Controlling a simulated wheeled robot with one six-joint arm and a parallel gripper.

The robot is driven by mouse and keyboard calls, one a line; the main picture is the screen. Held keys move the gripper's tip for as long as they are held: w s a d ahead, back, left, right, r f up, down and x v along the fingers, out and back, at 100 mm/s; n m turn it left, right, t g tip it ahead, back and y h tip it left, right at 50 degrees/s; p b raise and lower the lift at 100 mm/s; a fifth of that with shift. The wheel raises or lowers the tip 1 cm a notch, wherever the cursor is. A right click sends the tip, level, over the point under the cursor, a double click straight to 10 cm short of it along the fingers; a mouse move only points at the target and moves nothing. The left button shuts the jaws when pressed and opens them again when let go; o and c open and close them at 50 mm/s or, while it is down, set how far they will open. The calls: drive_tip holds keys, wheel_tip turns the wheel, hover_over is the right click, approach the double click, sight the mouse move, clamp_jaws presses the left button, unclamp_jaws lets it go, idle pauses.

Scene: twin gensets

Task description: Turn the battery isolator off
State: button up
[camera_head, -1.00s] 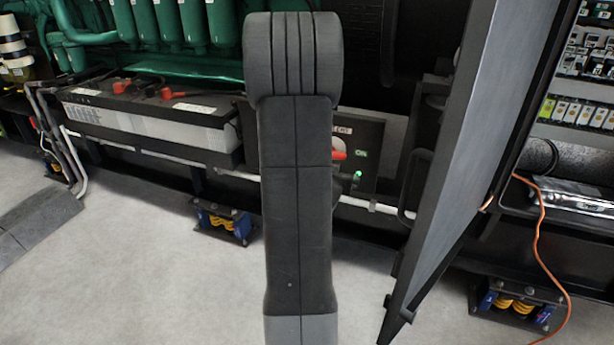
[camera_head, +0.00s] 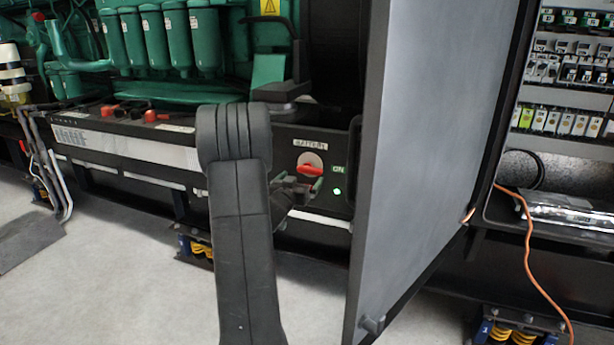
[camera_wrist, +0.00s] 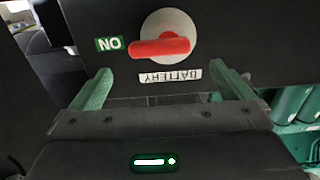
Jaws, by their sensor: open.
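The battery isolator has a red handle (camera_head: 309,169) on a pale round plate, set in a dark panel (camera_head: 290,140). A "BATTERY" label sits above it, and a green "ON" mark (camera_head: 339,169) with a lit green light sits to its right. In the wrist view the red handle (camera_wrist: 160,46) lies nearly level across the plate, and the picture is upside down. My gripper (camera_wrist: 160,85) is open and empty, its green fingers spread either side of the label, short of the handle. In the head view my gripper (camera_head: 300,186) is partly hidden by my arm, close to the handle.
A large grey cabinet door (camera_head: 425,150) stands open just right of the isolator. An orange cable (camera_head: 530,250) hangs beyond it. Batteries (camera_head: 125,145) and the green engine (camera_head: 170,40) are to the left. Bare floor (camera_head: 120,280) lies in front.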

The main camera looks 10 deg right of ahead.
sight(308, 171)
drive_tip(key=b+x, duration=0.1)
drive_tip(key=x, duration=0.5)
drive_tip(key=shift+w+d, duration=0.2)
drive_tip(key=shift+w, duration=0.05)
drive_tip(key=c, duration=0.9)
drive_tip(key=shift+c, duration=0.2)
